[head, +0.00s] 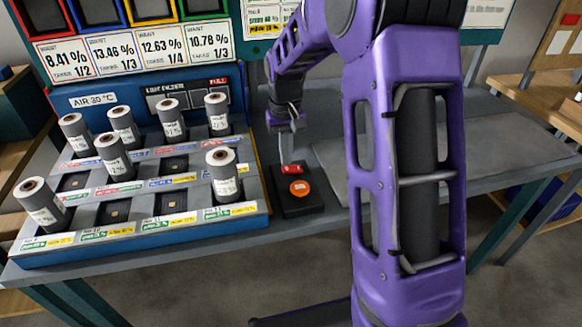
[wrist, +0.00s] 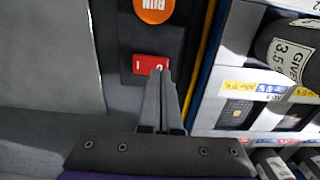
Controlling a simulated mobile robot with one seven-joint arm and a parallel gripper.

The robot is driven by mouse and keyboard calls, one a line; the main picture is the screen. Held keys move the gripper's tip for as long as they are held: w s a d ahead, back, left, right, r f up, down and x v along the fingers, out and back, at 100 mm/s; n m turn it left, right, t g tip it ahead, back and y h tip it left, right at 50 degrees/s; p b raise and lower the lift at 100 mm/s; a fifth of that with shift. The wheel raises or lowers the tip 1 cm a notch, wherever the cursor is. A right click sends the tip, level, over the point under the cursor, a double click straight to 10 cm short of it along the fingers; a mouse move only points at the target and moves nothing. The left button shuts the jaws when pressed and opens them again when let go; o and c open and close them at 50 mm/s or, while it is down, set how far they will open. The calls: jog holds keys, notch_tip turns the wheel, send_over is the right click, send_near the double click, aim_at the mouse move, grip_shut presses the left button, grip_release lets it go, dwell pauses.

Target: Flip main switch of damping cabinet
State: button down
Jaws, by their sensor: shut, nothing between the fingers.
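The red main switch (head: 291,169) sits at the back of a small black control box on the table, right of the damping cabinet (head: 150,222). My gripper (head: 288,160) is shut and empty, pointing down at the switch. In the wrist view the fingertips (wrist: 159,74) overlap the switch's right part; whether they touch it I cannot tell. An orange round RUN button (head: 299,188) is beside the switch on the same box.
Several grey rolls (head: 225,175) stand in the cabinet's slots, one leaning at the front left (head: 42,204). Display panels (head: 130,50) rise behind. A flat grey plate (head: 430,150) lies right of the box.

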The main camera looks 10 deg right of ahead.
aim_at(285, 168)
jog(key=shift+f, duration=1)
dwell(0.5)
jog(key=shift+r+p, duration=2.8)
jog(key=shift+r, duration=0.8)
jog(key=shift+a, duration=0.1)
